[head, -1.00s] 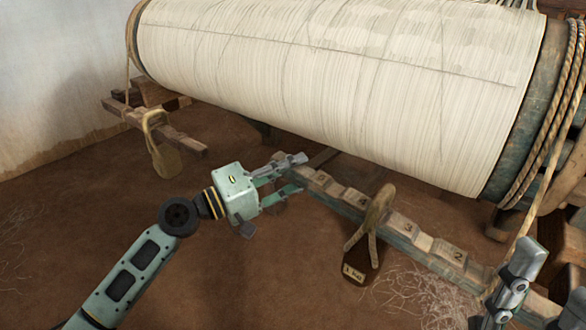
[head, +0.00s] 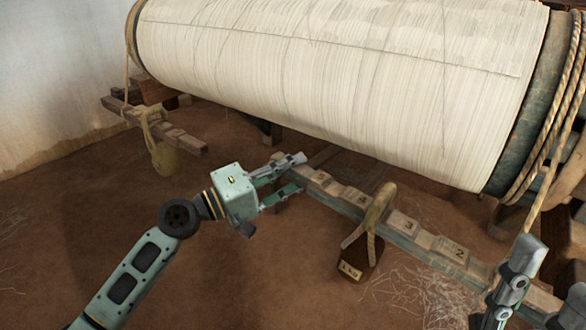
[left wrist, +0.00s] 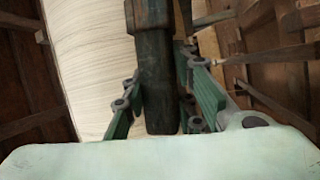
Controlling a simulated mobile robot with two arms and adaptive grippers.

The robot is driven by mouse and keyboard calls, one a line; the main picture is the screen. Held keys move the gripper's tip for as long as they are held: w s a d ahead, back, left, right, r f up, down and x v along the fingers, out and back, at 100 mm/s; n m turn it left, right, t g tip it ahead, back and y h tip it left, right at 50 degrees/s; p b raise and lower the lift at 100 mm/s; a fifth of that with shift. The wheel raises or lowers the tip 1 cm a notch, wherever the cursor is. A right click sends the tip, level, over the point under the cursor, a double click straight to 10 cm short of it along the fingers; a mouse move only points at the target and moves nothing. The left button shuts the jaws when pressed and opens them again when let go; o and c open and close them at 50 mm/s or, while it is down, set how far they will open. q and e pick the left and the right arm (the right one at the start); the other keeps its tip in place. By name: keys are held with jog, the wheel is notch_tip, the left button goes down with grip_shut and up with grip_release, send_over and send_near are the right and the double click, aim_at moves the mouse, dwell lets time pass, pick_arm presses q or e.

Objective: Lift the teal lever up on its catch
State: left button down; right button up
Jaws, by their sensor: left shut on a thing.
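The teal lever (head: 400,240) is a long notched wooden bar with teal sides and numbered steps. It slants from the middle of the head view down to the lower right. My left gripper (head: 292,174) is shut on its far left end. In the left wrist view the dark teal lever end (left wrist: 160,75) lies between the two fingers of my left gripper (left wrist: 160,105). A weight marked 1 kg (head: 365,254) hangs by a rope loop from the lever. My right gripper (head: 515,285) is partly in view at the lower right, and its opening is unclear. I cannot make out the catch.
A big roll of white warp threads (head: 330,75) fills the top, close above the lever. Rope (head: 535,195) runs down from its right end. The brown floor in front is mostly clear.

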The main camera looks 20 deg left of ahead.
pick_arm(q)
jog(key=c, duration=1.4)
grip_release()
jog(key=shift+f, duration=0.2)
jog(key=v, duration=1.2)
jog(key=shift+s+r, duration=0.1)
